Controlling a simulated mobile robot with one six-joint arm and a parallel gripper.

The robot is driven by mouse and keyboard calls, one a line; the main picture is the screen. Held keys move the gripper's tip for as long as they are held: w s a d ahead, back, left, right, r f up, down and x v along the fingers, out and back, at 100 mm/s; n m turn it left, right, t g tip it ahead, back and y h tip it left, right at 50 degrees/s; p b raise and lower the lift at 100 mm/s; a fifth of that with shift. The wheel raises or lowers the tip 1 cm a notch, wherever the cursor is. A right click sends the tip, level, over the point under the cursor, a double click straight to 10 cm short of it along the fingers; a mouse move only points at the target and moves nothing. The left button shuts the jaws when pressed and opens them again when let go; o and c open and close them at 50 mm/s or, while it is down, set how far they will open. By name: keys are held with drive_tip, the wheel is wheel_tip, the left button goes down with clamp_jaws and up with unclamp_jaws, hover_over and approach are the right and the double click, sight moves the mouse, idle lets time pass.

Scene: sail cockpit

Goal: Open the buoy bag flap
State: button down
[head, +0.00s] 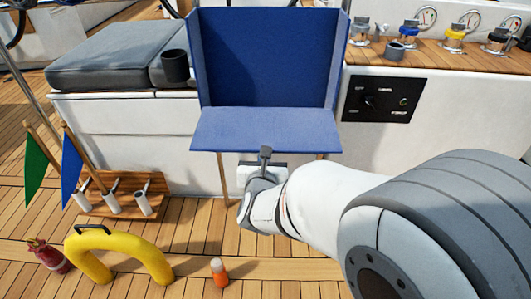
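The buoy bag (265,55) is a blue, box-shaped holder with its front open and its dark inside in view; it looks empty. Its blue flap (265,128) is folded down and out toward me from the bag's lower front edge. My gripper (265,158) is at the middle of the flap's near edge, with a small grey finger or tab overlapping that edge. The view is too small to tell whether the fingers are open or shut, or whether they touch the flap.
A grey cushion (120,55) and dark cup holder (175,66) are left of the bag. A black switch panel (383,100) is at right, below winch-like fittings. A yellow horseshoe buoy (120,255), orange bottle (219,272), red item (47,255) and flag rack (115,194) occupy the left deck.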

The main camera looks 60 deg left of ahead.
drive_tip(key=shift+s, duration=0.15)
idle(0.9)
drive_tip(key=shift+f, duration=0.1)
drive_tip(key=s+d+f+b, duration=0.3)
drive_tip(key=s+d, duration=0.3)
drive_tip(key=d, duration=0.2)
drive_tip(key=shift+d+f+b, duration=0.3)
drive_tip(key=shift+d+f, duration=0.05)
drive_tip(key=shift+f, duration=0.35)
drive_tip(key=shift+r, duration=0.1)
